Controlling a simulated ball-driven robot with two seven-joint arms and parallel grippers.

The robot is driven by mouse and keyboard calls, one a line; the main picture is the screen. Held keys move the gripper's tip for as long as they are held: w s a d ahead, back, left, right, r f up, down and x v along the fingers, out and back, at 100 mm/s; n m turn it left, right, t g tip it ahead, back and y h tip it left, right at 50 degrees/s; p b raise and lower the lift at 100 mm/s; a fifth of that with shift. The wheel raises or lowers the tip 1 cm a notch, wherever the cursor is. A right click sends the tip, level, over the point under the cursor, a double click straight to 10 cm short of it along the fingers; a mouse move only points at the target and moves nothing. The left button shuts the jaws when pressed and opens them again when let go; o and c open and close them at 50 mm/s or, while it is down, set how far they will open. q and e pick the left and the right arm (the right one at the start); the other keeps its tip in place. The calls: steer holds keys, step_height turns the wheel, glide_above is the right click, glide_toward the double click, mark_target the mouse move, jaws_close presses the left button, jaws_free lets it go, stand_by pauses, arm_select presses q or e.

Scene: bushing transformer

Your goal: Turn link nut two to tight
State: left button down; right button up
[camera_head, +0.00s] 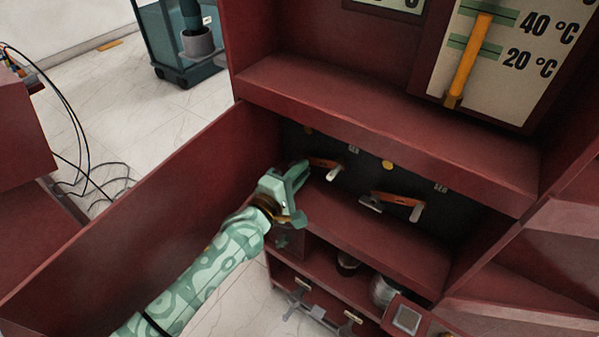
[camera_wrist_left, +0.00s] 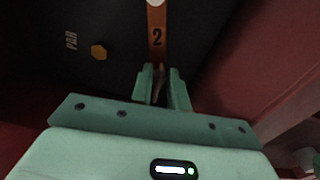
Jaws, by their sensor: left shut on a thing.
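My left gripper (camera_head: 301,172) reaches into a dark-backed recess of the red cabinet, at the left end of an orange link (camera_head: 325,163). In the left wrist view, the orange link marked "2" (camera_wrist_left: 157,38) runs down toward the left gripper (camera_wrist_left: 162,76). The fingers are closed around a narrow piece at the link's lower end, apparently link nut two. The fingers hide most of it, so its tightness cannot be seen. A second orange link (camera_head: 396,199) with grey ends is to the right. My right gripper is in neither view.
A yellow stud (camera_head: 387,165) sits on the dark panel; a yellow hexagonal stud (camera_wrist_left: 98,51) shows beside a "PAR" label in the wrist view. The red shelf above (camera_head: 375,115) overhangs the recess. An open red door panel (camera_head: 170,205) borders the left side. Jars stand below.

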arm_select(q)
steer(key=c, duration=1.6)
jaws_free()
steer(key=shift+f, duration=0.1)
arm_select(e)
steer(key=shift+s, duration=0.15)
